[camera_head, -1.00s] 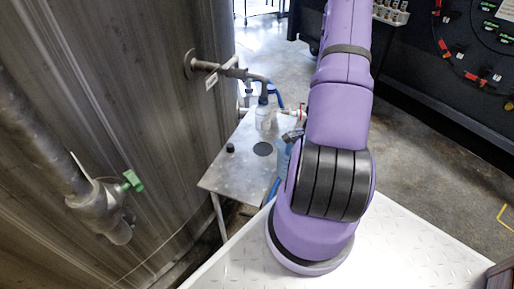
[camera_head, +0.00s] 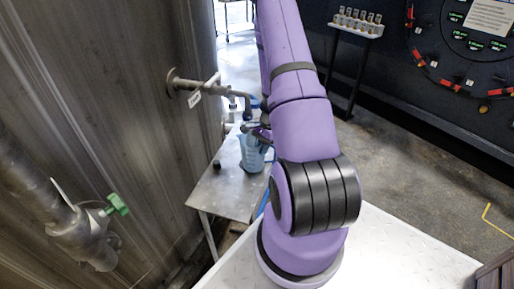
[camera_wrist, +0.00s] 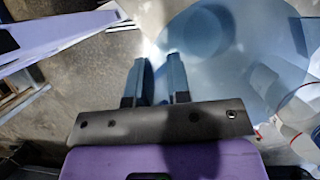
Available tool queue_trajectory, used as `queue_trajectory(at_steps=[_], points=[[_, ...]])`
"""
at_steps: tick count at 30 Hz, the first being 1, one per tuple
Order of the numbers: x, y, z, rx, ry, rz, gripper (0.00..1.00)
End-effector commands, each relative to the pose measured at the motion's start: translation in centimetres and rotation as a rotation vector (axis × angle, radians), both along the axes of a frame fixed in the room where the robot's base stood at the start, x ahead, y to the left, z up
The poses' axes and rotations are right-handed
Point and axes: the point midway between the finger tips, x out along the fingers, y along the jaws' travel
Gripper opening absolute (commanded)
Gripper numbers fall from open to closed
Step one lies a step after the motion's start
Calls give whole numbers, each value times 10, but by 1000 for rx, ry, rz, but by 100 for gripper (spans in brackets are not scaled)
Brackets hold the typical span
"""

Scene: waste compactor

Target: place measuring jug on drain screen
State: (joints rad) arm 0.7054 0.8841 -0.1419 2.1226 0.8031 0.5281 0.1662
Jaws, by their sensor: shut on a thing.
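The measuring jug (camera_head: 252,155) is translucent blue and stands out over the small metal table, left of my arm in the head view. In the wrist view the jug (camera_wrist: 235,50) fills the upper right, beside the fingers. My gripper (camera_wrist: 158,72) is shut on the jug at its near side; the exact part held is hard to tell. In the head view my gripper (camera_head: 262,133) is partly hidden by my arm. The drain screen, a dark round patch on the table in the earlier frame, is hidden now, apparently behind the jug. I cannot tell whether the jug touches the table.
The metal table (camera_head: 215,195) has a small black knob (camera_head: 217,164) at its left. A pipe with a tap (camera_head: 185,84) juts from the big tank (camera_head: 120,120) above the table. A labelled bottle (camera_wrist: 300,108) shows at the right of the wrist view.

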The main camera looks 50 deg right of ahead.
Motion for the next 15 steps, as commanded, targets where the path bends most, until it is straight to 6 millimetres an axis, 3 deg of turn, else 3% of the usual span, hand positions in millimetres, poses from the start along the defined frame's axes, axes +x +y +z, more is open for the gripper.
queue_trajectory(at_steps=[5, 9, 15], points=[[29, -7, 0, -1, -2, 6, 0], [27, -7, -15, 0, 0, 0, 0], [27, -7, -15, 0, -2, 2, 0]])
